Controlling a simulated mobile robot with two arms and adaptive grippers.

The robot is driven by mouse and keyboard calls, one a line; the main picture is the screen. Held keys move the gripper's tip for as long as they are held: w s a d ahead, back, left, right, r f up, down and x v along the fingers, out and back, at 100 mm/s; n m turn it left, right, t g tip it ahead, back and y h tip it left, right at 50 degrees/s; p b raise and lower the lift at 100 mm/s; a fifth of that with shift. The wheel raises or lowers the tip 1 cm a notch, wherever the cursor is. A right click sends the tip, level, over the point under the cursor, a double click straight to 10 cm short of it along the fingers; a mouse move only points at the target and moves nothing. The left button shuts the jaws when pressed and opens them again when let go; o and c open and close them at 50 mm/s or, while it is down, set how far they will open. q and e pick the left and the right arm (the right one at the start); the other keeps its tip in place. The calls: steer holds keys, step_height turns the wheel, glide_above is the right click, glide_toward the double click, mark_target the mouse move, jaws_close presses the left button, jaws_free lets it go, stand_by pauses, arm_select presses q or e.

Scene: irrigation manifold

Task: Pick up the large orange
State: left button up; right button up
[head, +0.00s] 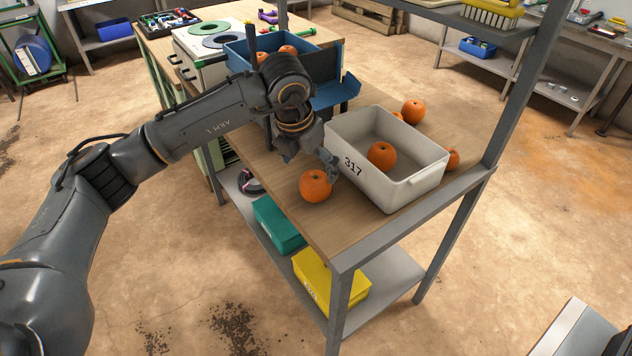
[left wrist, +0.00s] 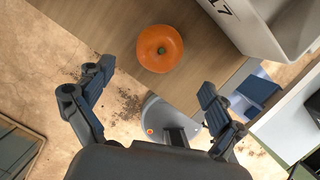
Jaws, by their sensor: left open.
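A large-looking orange (head: 315,186) sits on the wooden bench top near its front left edge, just left of the white bin. It also shows in the left wrist view (left wrist: 160,48), beyond the fingertips, with its green stem spot facing the camera. My left gripper (head: 308,158) is open and empty, above and slightly behind this orange, apart from it in the wrist view. One finger is near the white bin's corner in the head view. My right gripper is not in view.
The white bin (head: 345,180) marked 317 holds an orange (head: 381,155). More oranges (head: 413,111) lie behind and right of it. A blue bin (head: 237,60) with oranges stands behind my left arm. A metal post (head: 520,85) rises at the bench's right.

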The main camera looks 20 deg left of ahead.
mark_target(314, 178)
arm_select(q)
steer(key=x, duration=0.2)
steer(key=shift+w+f, duration=0.3)
steer(key=shift+f, duration=0.05)
steer(key=shift+p+x, duration=0.55)
steer(key=shift+x, duration=0.35)
steer(key=x, duration=0.2)
steer(key=shift+w+f+p, duration=0.25)
steer(key=shift+f+p, duration=0.05)
steer(key=shift+w+f, duration=0.15)
steer(key=shift+f, duration=0.2)
steer(key=shift+d+f, duration=0.1)
steer(key=shift+f, duration=0.05)
steer(key=c, duration=1)
steer(key=shift+c, duration=1.2)
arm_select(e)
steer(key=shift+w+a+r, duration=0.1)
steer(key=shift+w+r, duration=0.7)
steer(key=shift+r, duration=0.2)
